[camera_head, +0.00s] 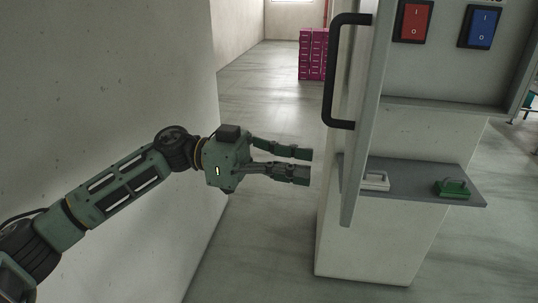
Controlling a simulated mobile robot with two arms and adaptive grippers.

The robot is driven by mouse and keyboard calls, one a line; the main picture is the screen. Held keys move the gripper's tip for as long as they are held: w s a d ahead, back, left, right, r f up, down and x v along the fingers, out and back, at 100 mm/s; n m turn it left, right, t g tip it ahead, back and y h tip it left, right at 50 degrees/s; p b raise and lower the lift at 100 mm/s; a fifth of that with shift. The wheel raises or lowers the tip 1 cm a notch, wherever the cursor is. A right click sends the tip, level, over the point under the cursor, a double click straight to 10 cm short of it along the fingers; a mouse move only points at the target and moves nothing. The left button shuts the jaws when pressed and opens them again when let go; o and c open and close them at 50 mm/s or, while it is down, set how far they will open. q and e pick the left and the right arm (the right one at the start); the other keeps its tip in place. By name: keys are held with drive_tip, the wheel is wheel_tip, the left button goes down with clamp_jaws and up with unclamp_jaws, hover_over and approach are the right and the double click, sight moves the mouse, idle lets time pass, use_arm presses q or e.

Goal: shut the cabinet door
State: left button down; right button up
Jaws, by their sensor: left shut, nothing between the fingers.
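The cabinet (455,80) is at the right, a grey box with its inside open to view. Its door (372,100) stands open and shows nearly edge-on. A black bar handle (330,85) sticks out from the left side of the door. My left gripper (303,164) points right, shut and empty. In the picture it is below and left of the handle, apart from the door. My right gripper is not in view.
A red switch (413,21) and a blue switch (479,27) are inside the cabinet. Below, a grey shelf (410,185) holds a white handled block (376,181) and a green one (453,188). A wall (120,80) is at the left. Magenta boxes (312,55) stand behind.

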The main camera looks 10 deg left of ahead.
sight(345, 175)
use_arm(q)
drive_tip(key=d+p, duration=0.1)
drive_tip(key=d, duration=0.4)
drive_tip(key=shift+s+d+p, duration=0.15)
drive_tip(key=shift+p, duration=0.25)
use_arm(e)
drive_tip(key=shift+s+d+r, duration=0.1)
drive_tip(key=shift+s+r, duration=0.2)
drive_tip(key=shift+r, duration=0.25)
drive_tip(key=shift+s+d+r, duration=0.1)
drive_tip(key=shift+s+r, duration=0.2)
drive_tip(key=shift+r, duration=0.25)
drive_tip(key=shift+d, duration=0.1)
